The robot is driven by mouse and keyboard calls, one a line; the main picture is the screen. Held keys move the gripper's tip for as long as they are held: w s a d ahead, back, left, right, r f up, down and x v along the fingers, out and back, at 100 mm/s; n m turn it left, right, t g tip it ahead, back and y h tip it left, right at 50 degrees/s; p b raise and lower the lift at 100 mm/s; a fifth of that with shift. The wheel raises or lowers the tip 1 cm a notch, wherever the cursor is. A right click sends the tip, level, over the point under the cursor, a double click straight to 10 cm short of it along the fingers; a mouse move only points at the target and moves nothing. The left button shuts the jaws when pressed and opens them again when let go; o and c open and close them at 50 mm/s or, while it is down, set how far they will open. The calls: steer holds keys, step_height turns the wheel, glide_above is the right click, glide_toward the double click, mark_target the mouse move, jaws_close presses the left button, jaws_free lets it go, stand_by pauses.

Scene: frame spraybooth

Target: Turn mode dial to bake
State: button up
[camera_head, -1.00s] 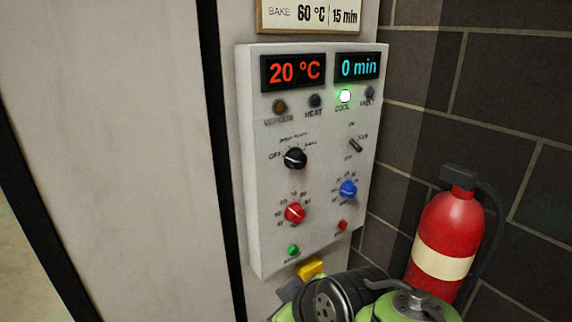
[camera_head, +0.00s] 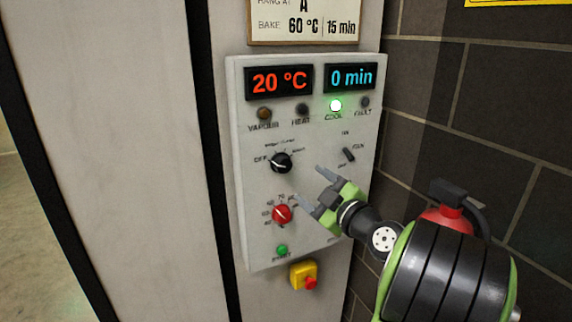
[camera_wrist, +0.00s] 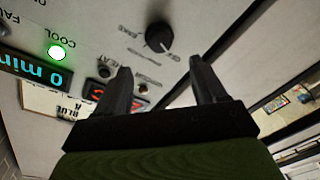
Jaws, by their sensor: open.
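The black mode dial (camera_head: 281,162) sits on the white control panel (camera_head: 240,205), with OFF printed at its left and more labels around its top. Its white pointer mark appears to face left, towards OFF. My gripper (camera_head: 310,190) is in front of the panel, right of and a little below the dial, open and empty.
The displays (camera_head: 310,78) read 20 °C and 0 min, with the green COOL lamp (camera_head: 335,105) lit. A red dial (camera_head: 282,214) and green button (camera_head: 282,250) are below. A yellow-and-red stop button (camera_head: 304,277) sticks out underneath. A red extinguisher (camera_head: 447,217) stands behind my arm.

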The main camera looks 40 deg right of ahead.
mark_target(286, 167)
steer(key=w+p, duration=0.1)
steer(key=w, duration=0.2)
steer(key=w+d+p, duration=0.1)
steer(key=w, duration=0.2)
steer(key=w+p, duration=0.1)
steer(key=w, duration=0.2)
steer(key=shift+w+d+r, duration=0.1)
steer(key=shift+d, duration=0.3)
steer(key=shift+w+d, duration=0.1)
steer(key=shift+w, duration=0.3)
steer(key=c, duration=1.1)
steer(key=shift+o, duration=0.2)
steer(key=shift+f, duration=0.2)
